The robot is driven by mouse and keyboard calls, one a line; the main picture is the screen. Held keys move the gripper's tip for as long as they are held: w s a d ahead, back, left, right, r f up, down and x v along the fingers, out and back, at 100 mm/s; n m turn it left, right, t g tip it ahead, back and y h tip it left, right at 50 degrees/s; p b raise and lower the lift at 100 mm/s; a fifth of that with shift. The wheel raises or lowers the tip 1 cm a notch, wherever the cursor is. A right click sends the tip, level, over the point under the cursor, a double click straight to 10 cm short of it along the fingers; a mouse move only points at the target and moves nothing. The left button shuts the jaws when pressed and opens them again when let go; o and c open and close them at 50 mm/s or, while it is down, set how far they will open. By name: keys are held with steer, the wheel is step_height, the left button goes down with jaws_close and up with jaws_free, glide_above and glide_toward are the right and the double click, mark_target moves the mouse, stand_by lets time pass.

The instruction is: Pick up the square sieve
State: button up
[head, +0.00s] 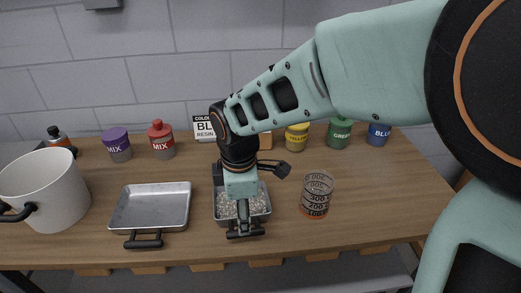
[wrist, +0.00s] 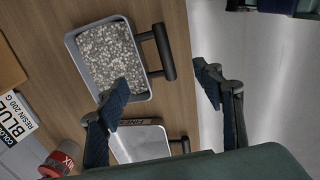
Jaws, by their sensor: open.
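The square sieve (head: 262,209) is a grey square pan with a black handle on its front side, full of pale grey pellets. It stands on the table in the middle of the head view, partly hidden by my gripper (head: 237,205). In the wrist view the sieve (wrist: 147,93) is at the upper left, its black handle to the right. My gripper (wrist: 165,92) is open and empty. It points down above the front of the sieve, one finger near the pan's edge and the other past the handle toward the table's front edge. I cannot tell whether it touches anything.
A shallow metal tray (head: 150,205) marked FINES stands left of the sieve. A white pot (head: 45,195) is at the far left. A clear measuring cup (head: 317,193) stands to the right. Several coloured jars and a resin sign (head: 204,128) line the back. The right tabletop is clear.

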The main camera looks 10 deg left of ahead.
steer(key=f, duration=0.4)
steer(key=shift+w+a+f, duration=0.1)
steer(key=shift+w, duration=0.1)
steer(key=shift+w+f, duration=0.3)
steer(key=shift+f, duration=0.7)
steer(key=shift+w+f, duration=0.35)
steer(key=shift+f, duration=0.65)
steer(key=shift+w+f, duration=0.3)
steer(key=shift+f, duration=0.7)
steer(key=shift+c, duration=0.3)
steer(key=c, duration=1.5)
steer(key=shift+r, duration=0.1)
jaws_close()
